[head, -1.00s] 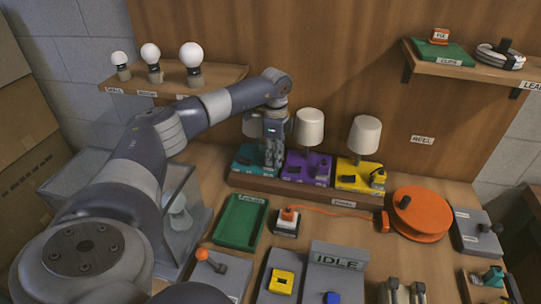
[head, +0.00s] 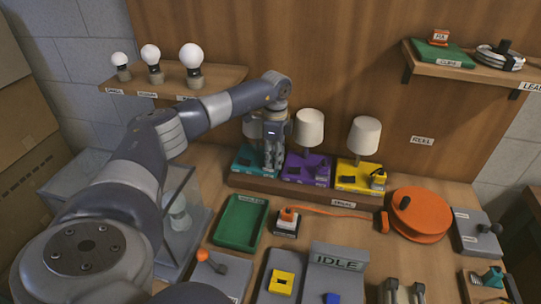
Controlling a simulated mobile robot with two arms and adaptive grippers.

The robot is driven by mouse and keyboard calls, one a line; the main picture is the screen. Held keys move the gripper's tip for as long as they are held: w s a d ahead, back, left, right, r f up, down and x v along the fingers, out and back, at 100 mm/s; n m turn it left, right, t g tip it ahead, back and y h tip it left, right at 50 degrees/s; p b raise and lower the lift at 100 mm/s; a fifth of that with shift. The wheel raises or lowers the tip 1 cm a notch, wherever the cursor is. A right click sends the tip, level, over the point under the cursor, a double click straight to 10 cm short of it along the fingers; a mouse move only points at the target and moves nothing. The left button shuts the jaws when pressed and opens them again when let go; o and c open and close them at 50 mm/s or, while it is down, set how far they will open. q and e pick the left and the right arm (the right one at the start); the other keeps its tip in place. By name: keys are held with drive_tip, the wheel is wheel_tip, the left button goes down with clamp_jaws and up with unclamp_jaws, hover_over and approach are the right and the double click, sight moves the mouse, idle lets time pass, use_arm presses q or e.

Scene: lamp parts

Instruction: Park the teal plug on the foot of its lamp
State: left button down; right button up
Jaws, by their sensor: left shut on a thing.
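The teal foot (head: 247,156) is at the left, the purple foot (head: 305,168) in the middle and the yellow foot (head: 352,178) at the right. My left gripper (head: 272,168) points down in front of the teal lamp, at its foot. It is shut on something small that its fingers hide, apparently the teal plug. Whether that thing touches the foot cannot be told. My right gripper is not in view.
A green tray (head: 217,232), an orange-topped plug block (head: 287,222) and an orange cord reel (head: 420,213) lie in front of the step. A grey IDLE panel (head: 337,255) stands nearer. Shelves with bulbs (head: 190,58) and a coil (head: 497,56) are above.

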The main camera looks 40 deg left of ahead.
use_arm(q)
drive_tip(key=c, duration=1.4)
unclamp_jaws()
drive_tip(key=shift+o, duration=0.2)
wheel_tip(320, 180, up, 12)
